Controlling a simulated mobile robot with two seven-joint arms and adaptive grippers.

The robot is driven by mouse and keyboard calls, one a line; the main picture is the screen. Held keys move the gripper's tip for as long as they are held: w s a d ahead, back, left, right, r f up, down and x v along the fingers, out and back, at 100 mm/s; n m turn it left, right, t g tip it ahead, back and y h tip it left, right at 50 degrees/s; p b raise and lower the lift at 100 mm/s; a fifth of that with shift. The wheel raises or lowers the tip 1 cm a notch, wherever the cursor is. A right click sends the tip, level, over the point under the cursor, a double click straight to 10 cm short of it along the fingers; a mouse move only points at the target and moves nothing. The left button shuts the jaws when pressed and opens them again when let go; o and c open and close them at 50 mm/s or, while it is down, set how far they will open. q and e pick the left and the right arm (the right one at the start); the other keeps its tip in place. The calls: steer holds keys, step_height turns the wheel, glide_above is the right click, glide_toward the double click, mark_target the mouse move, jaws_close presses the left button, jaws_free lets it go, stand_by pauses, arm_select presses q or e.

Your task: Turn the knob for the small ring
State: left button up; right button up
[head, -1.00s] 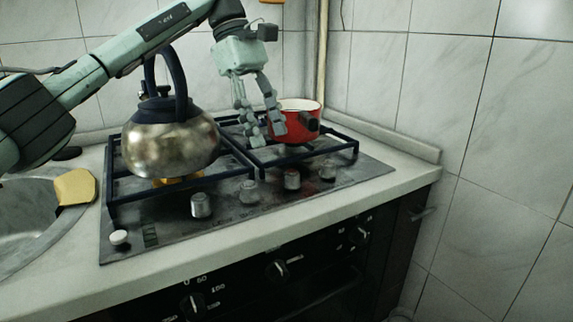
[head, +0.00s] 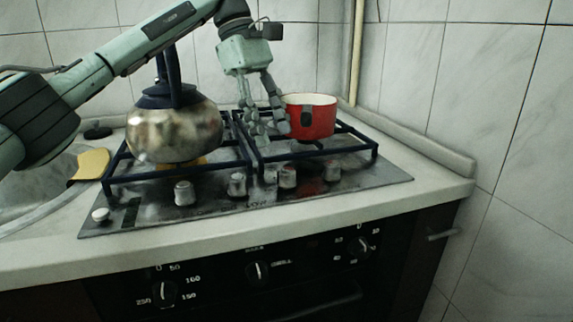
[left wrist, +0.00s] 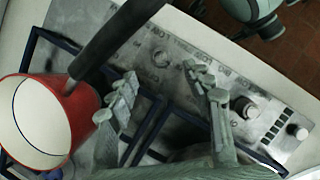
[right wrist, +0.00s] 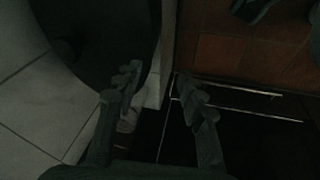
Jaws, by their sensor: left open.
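Several metal knobs stand in a row along the hob's front strip, among them a left one (head: 184,193), one beside it (head: 237,184), one further right (head: 288,177) and the rightmost (head: 332,170). I cannot tell which serves the small ring. My left gripper (head: 266,122) is open and empty, pointing down over the hob behind the knobs, just left of the red pot (head: 318,118). In the left wrist view its fingers (left wrist: 168,95) are apart, with a knob (left wrist: 243,106) beyond the right finger. My right gripper (right wrist: 158,100) is open and empty, low near the dark cabinet front.
A metal kettle (head: 175,130) stands on the left grate. The red pot's dark handle (left wrist: 112,42) sticks out towards the front strip. A yellow sponge (head: 92,163) lies by the sink at left. Oven knobs (head: 258,272) sit below the counter edge. Tiled walls close the back and right.

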mark_target(285, 168)
arm_select(q)
steer(key=x, duration=0.7)
steer(key=shift+s+f+b, duration=0.15)
steer(key=shift+f+b, duration=0.1)
steer(key=shift+b, duration=0.05)
arm_select(e)
steer(key=shift+v, duration=0.75)
steer(key=shift+d, duration=0.1)
arm_select(q)
jaws_close()
